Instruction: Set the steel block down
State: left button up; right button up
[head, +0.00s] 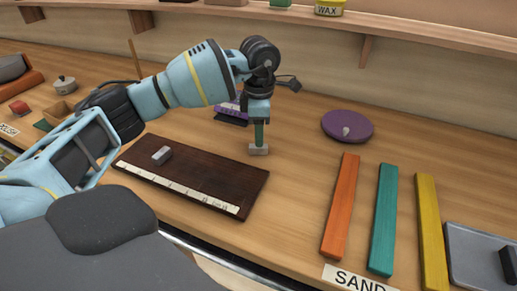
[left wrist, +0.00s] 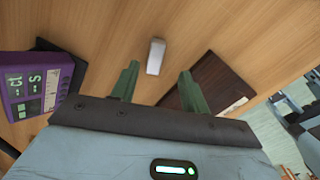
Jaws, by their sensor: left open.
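A small grey block (head: 259,150), which looks like the steel block, is on the bare wooden table just right of the dark board (head: 222,170). My left gripper (head: 259,141) points down right over it, fingers open. In the left wrist view the block (left wrist: 155,57) shows between and beyond the two open green fingers (left wrist: 158,80), with gaps on both sides. A second grey block (head: 161,155) lies on the dark board near its left end. My right gripper is not in view.
A purple device (head: 230,110) stands behind the left gripper. A purple round pad (head: 347,126) lies further right. Orange (head: 341,205), teal (head: 384,220) and yellow (head: 431,230) bars lie at the right, beside a grey tray (head: 465,250). The table between board and orange bar is clear.

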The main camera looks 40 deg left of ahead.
aim_at(258, 149)
pick_arm(q)
jog(key=shift+w+a+f, duration=0.1)
jog(key=shift+a+f, duration=0.05)
jog(key=shift+f, duration=1.15)
jog(key=shift+w+a+f, duration=0.1)
jog(key=shift+a+f, duration=0.05)
jog(key=shift+f, duration=1.1)
grip_shut()
